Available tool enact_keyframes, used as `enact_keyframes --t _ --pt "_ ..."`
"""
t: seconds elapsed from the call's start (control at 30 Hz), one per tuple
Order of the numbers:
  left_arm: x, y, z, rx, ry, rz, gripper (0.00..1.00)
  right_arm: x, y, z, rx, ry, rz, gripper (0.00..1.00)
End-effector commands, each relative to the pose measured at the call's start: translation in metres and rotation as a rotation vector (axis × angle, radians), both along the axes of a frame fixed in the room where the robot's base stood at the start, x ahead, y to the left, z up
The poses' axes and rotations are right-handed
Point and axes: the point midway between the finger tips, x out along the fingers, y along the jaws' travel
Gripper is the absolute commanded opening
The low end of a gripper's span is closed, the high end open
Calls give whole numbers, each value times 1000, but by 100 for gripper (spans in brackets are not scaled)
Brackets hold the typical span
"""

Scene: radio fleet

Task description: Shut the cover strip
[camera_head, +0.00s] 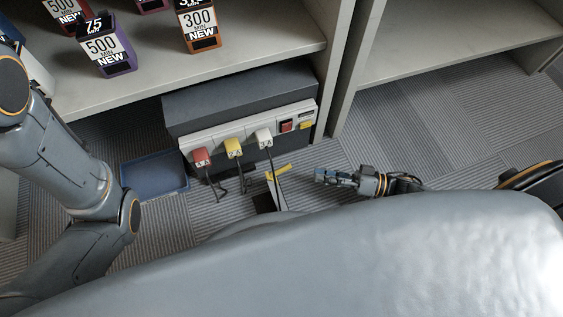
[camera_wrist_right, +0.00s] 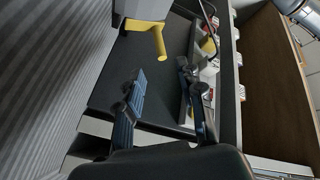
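A long dark grey box (camera_head: 240,98) stands on the floor under the shelf. Its pale front strip (camera_head: 215,138) carries a red plug (camera_head: 201,155), a yellow plug (camera_head: 233,147) and a white plug (camera_head: 264,138), with a red switch (camera_head: 286,126) at the right end. I cannot tell which part is the cover strip. A yellow handle (camera_head: 278,172) on a grey part stands in front of the box; it also shows in the right wrist view (camera_wrist_right: 157,41). My right gripper (camera_head: 320,176) is right of the handle, open and empty, its fingers (camera_wrist_right: 161,72) apart. My left gripper is out of view.
A blue tray (camera_head: 155,175) lies on the floor left of the box. Dark cords hang from the plugs. The shelf above (camera_head: 250,55) holds several labelled boxes, and a shelf upright (camera_head: 345,75) stands right of the grey box. Striped carpet at the right is clear.

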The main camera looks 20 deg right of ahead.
Motion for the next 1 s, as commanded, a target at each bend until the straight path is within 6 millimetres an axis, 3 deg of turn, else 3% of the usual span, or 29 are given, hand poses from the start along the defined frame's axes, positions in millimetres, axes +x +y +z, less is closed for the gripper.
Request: enact_keyframes --t 0.3,0.5,0.7,0.97,1.0 --pt "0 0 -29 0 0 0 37 33 61 -4 4 -5 1 37" --pt "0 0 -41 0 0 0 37 48 89 -3 1 -4 1 37" --pt "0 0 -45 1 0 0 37 54 100 -1 0 -1 -1 37" --pt "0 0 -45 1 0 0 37 55 101 0 0 -1 0 37" --pt "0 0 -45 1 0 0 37 55 101 0 0 -1 0 33"
